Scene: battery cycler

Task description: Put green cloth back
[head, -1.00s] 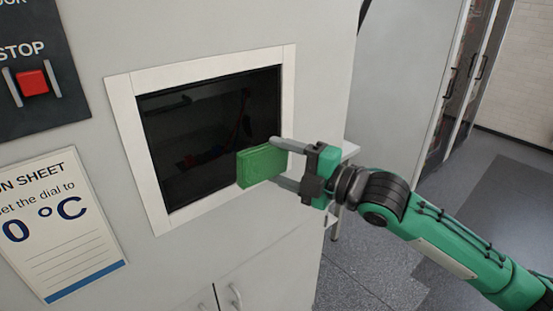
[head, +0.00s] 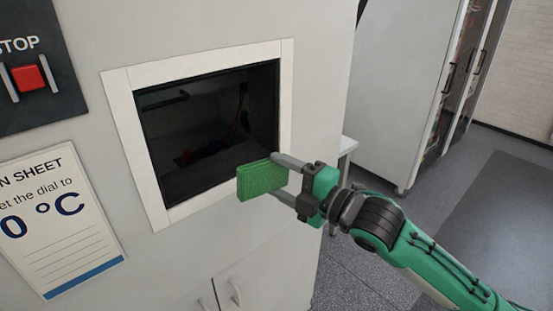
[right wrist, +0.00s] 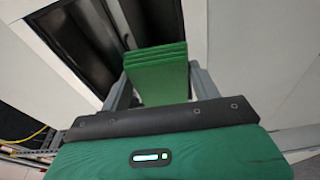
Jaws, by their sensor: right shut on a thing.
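The green cloth (head: 262,180) is a folded, layered block. My right gripper (head: 281,178) is shut on it, with one finger along its upper side and the other low on its right. In the head view the cloth is in front of the lower right corner of the open window in the cabinet. The cloth also shows in the right wrist view (right wrist: 158,75), between the two grey fingers. My left gripper is not in view.
The window's white frame (head: 190,215) surrounds a dark chamber (head: 190,110) with a red item and cable inside. A panel with a red stop button (head: 28,77) and a run sheet (head: 60,225) are at left. A white table (head: 347,147) stands behind my right arm.

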